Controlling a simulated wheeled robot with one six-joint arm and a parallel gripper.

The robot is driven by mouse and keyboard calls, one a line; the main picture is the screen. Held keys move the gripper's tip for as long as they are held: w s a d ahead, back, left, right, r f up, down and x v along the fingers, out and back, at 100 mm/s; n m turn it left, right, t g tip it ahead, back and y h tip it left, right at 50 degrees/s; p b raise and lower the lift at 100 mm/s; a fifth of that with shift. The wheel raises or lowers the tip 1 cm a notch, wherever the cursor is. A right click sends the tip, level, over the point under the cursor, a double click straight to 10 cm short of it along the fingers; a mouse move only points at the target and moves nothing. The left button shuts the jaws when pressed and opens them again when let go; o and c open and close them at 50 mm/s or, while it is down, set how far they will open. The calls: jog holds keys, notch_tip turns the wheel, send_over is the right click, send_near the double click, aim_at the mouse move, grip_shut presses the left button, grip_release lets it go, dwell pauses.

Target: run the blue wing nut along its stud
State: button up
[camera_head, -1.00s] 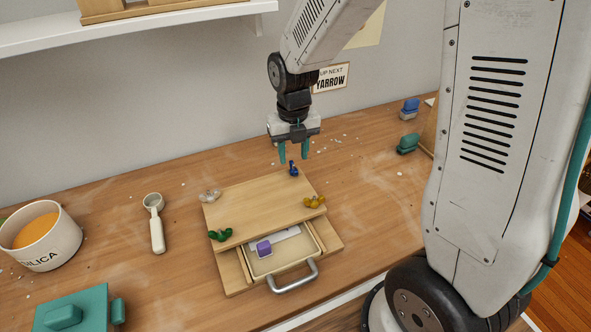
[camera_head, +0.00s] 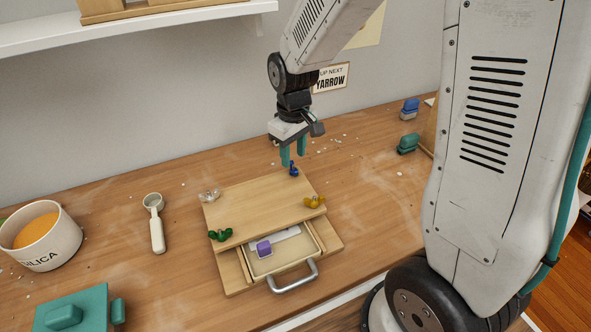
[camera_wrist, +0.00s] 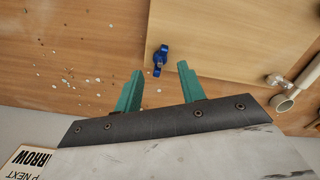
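The blue wing nut (camera_head: 293,170) sits at the back right corner of a light wooden board (camera_head: 262,205) on the bench. In the wrist view the blue wing nut (camera_wrist: 160,60) lies ahead of and between my gripper's fingertips, apart from both. My gripper (camera_head: 292,163) has two teal fingers and hangs pointing down just above and behind the nut. In the wrist view my gripper (camera_wrist: 160,70) is open and empty. The stud under the nut is hidden or too small to make out.
A white scoop (camera_head: 156,225) and a cup (camera_head: 40,240) of orange stuff stand left.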

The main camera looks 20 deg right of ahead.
aim_at(293, 165)
jog(key=m, duration=0.6)
jog(key=shift+f, duration=0.1)
jog(key=shift+f, duration=1.7)
grip_shut()
